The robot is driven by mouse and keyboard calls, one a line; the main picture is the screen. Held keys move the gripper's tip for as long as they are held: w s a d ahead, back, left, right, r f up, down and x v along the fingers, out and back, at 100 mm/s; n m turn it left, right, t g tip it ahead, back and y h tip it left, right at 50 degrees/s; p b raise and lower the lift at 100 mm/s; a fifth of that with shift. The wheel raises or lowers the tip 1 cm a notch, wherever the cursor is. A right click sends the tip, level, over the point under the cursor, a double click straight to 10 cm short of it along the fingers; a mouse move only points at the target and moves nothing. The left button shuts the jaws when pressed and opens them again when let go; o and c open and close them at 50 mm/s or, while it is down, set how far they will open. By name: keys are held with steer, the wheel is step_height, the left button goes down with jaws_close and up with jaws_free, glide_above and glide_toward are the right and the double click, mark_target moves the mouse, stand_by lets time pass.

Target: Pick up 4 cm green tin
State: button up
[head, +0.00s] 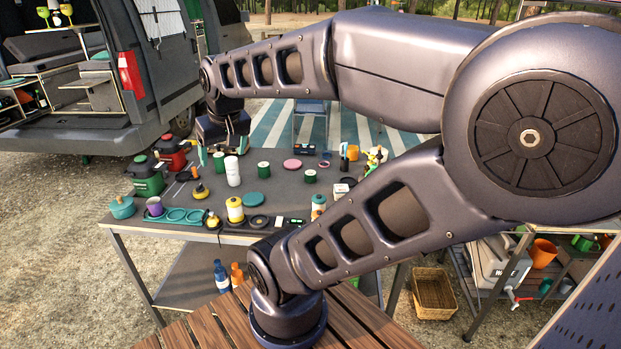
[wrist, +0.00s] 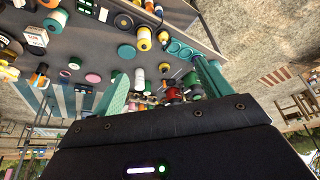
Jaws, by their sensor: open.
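Several small green tins stand on the grey table in the head view: one (head: 219,162) close below my gripper (head: 222,148), one (head: 264,169) right of it and one (head: 310,176) further right. I cannot tell which is the 4 cm one. My gripper is open and empty above the table's back left part, its teal fingers apart. In the wrist view, my gripper (wrist: 158,67) spans a white cylinder (wrist: 139,79) and other things behind. A green tin (wrist: 74,63) shows left of the fingers there. The fingers hide part of the table.
A white cylinder (head: 232,171) stands near the left green tins. A green can (head: 147,176) and a red can (head: 172,153) are at the left. A pink disc (head: 292,164) and a teal disc (head: 253,199) lie on the table. The van (head: 140,80) is behind at left.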

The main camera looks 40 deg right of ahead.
steer(key=w+d+f+m, duration=0.35)
steer(key=w+d, duration=0.35)
steer(key=w, duration=0.4)
steer(key=m+g+h, duration=0.3)
steer(key=m+h, duration=0.1)
steer(key=m, duration=0.8)
glide_toward(310, 173)
steer(key=f, duration=0.1)
steer(key=shift+n+g, duration=0.25)
steer(key=shift+g, duration=0.05)
steer(key=x, duration=0.4)
steer(key=shift+f, duration=0.2)
steer(key=shift+w+d+x, duration=0.1)
steer(key=shift+w+x, duration=0.05)
steer(key=shift+x, duration=1.15)
steer(key=shift+w+d+x, duration=0.15)
steer(key=shift+x, duration=1.1)
steer(key=shift+r, duration=0.1)
steer(key=shift+c, duration=0.3)
steer(key=c, duration=1)
